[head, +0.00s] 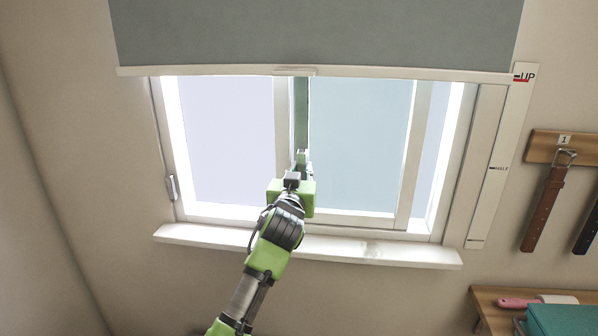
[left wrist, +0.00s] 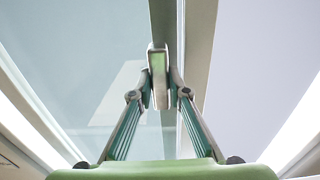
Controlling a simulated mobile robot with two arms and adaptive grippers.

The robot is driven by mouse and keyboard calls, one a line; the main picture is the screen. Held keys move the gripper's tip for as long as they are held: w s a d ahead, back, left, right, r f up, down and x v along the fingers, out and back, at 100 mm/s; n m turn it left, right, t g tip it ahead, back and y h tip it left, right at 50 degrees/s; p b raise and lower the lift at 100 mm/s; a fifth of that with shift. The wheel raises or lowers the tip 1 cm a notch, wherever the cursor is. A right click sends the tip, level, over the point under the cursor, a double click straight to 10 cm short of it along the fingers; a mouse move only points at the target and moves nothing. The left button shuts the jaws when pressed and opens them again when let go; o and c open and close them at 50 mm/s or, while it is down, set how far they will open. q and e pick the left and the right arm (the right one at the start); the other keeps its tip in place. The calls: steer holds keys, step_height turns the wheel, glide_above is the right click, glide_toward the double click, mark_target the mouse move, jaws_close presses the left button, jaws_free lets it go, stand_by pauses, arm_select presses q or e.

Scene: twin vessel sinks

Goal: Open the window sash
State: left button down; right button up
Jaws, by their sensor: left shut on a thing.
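The window sash (head: 412,160) is a pale-framed glass pane in the right part of the window, below a half-lowered grey blind. A bright strip shows between its right stile and the window frame's right side. My left gripper (head: 302,162) is at the sash's left edge, near the middle of the window. In the left wrist view, the gripper (left wrist: 159,95) is shut on a narrow upright handle (left wrist: 158,75), with a finger on each side. The arm hides part of the lower rail. My right gripper is not in view.
The blind (head: 320,35) covers the window top, with a pale bottom bar. A white sill (head: 400,252) juts out below. A marked strip (head: 492,165) stands at the right. Belts (head: 545,205) hang on a wooden rack, above a small shelf (head: 488,300) holding a teal box (head: 562,320).

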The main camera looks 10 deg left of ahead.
arm_select(q)
steer(key=c, duration=1.9)
jaws_free()
steer(key=shift+a, duration=0.2)
steer(key=s, duration=1.2)
steer(key=shift+a, duration=0.15)
steer(key=shift+f, duration=0.1)
